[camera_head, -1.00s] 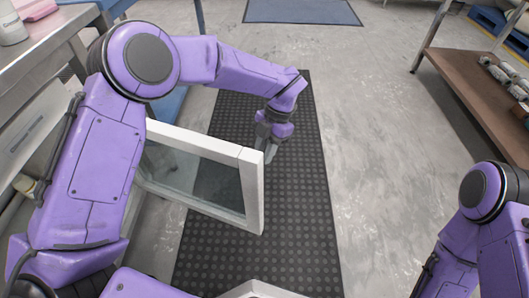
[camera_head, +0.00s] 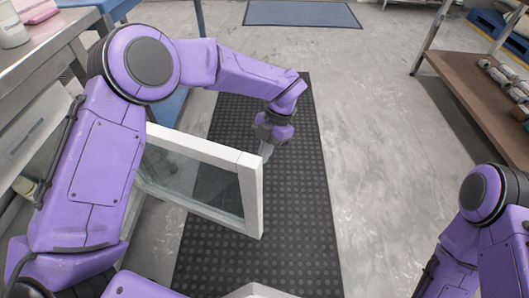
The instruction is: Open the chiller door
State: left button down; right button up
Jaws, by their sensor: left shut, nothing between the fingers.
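The chiller door (camera_head: 251,205) is a white-framed glass door that stands swung out over the black floor mat, left of the middle. Its hinge side and the chiller body are largely hidden behind my left arm. My left gripper (camera_head: 266,152) points down at the far top corner of the door frame, at or just beyond its free edge. It is shut with nothing in it. I cannot tell whether the fingers touch the frame. My right arm comes in at the lower right, and its gripper is out of view.
A metal counter (camera_head: 50,45) with a white bottle (camera_head: 12,25) runs along the left. A brown shelf (camera_head: 480,95) with several metal items stands at the right. The black mat (camera_head: 300,220) and the grey floor right of the door are clear.

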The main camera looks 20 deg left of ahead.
dwell(0.8)
pick_arm(q)
jog(key=c, duration=1.4)
grip_release()
jog(key=p+v, duration=0.4)
jog(key=v, duration=0.6)
jog(key=shift+w+r, duration=0.2)
